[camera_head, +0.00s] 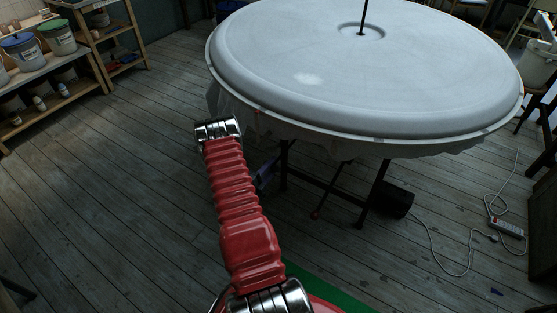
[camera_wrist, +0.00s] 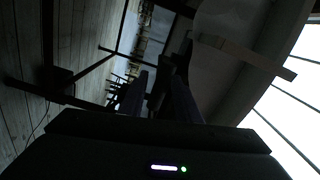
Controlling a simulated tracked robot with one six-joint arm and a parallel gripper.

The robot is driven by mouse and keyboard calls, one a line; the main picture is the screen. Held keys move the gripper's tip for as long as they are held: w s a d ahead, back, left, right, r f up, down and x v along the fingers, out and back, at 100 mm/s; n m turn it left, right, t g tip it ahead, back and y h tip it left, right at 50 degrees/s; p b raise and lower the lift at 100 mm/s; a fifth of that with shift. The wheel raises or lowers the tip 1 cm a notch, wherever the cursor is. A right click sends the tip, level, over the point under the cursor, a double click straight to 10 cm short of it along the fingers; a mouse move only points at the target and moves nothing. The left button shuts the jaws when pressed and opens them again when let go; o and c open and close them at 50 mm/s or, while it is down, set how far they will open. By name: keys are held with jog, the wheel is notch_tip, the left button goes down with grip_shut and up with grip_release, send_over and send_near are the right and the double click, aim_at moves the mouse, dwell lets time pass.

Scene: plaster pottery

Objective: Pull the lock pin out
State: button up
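A large round white plaster disc (camera_head: 300,75) with a thin upright dark rod (camera_head: 364,15) at its centre stands on a dark metal frame (camera_head: 283,165). My red arm reaches forward to the disc's left edge. In the wrist view my gripper (camera_wrist: 158,95) shows as two dark fingers pointing in under the disc, with a dark shape between or beyond them. The view is too dark to tell whether they touch anything. No lock pin can be clearly made out.
Shelves with buckets (camera_head: 58,36) stand at the left. A dark box (camera_head: 392,198) sits on the floor by the frame. A cable and a power strip (camera_head: 507,228) lie at the right. The wooden floor at the left is clear.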

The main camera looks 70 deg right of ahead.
aim_at(279, 158)
jog(key=shift+s+d, duration=0.2)
jog(key=shift+d, duration=1.1)
jog(key=shift+s+d, duration=0.2)
jog(key=shift+d, duration=1.05)
jog(key=shift+c, duration=0.2)
grip_shut()
